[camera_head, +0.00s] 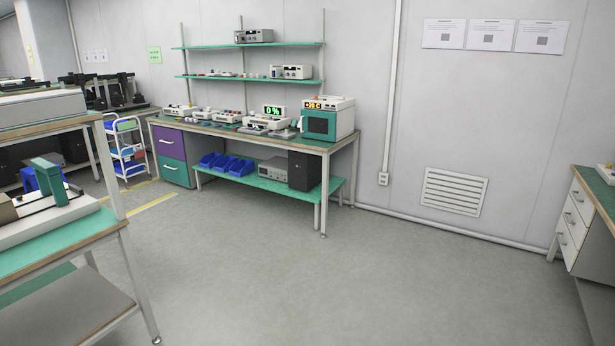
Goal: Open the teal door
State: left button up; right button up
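The teal door (319,125) is the front of a small white box-shaped device (345,117) at the right end of the workbench against the far wall. The door looks closed. A control panel with small lit displays sits above it. A teal drawer front (174,172) also shows low at the left end of the same bench, under a purple one. Neither of my grippers is in view.
The workbench (340,146) holds several instruments, with shelves above. A table (92,224) stands at the near left, and a drawer cabinet (571,226) at the right edge. The grey floor (270,270) between them is clear.

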aim_at(320, 125)
jog(key=i, duration=2.8)
